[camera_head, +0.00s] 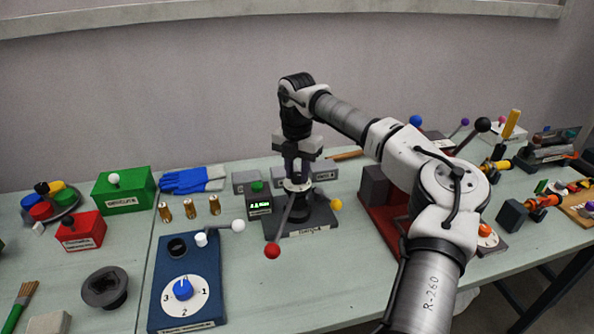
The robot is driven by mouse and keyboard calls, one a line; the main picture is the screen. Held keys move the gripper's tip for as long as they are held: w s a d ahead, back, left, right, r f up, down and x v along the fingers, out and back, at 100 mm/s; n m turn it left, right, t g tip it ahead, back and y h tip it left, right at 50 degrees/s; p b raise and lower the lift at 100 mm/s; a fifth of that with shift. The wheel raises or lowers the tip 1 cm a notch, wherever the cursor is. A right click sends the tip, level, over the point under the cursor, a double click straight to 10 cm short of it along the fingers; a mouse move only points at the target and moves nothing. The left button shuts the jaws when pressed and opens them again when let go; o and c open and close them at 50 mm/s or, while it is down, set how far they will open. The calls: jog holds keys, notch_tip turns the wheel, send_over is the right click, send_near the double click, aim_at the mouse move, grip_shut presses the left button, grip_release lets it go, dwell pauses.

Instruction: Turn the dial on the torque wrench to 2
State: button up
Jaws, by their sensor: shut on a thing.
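A blue panel (160,262) at the front left carries a white dial plate (200,305) with a round blue knob (183,290). The figures 3, 1 and 2 show at the plate's left, right and bottom. The knob's pointing direction is too small to tell. The panel's front label cannot be read, so I cannot tell if this is the torque wrench. My gripper (298,176) points down, away from the knob, over a dark stand (313,218) in the middle. It is shut on the stand's upper part (297,186); its fingertips are partly hard to make out.
A lever with a red ball (272,251) leans forward from the stand. A white-ball lever (238,226) sticks out at the panel's right. Another dial with an orange knob (485,231) is at right, partly behind my arm. Brass cylinders (190,208) stand behind the panel.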

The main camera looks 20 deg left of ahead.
aim_at(297, 175)
jog(key=n, duration=0.5)
jog(key=shift+r, duration=0.1)
jog(key=shift+n+p, duration=0.4)
jog(key=shift+n, duration=2)
jog(key=o, duration=1)
notch_tip(297, 175, up, 14)
jog(key=shift+f+b, duration=0.1)
jog(key=shift+b, duration=1.15)
jog(key=shift+f, duration=0.1)
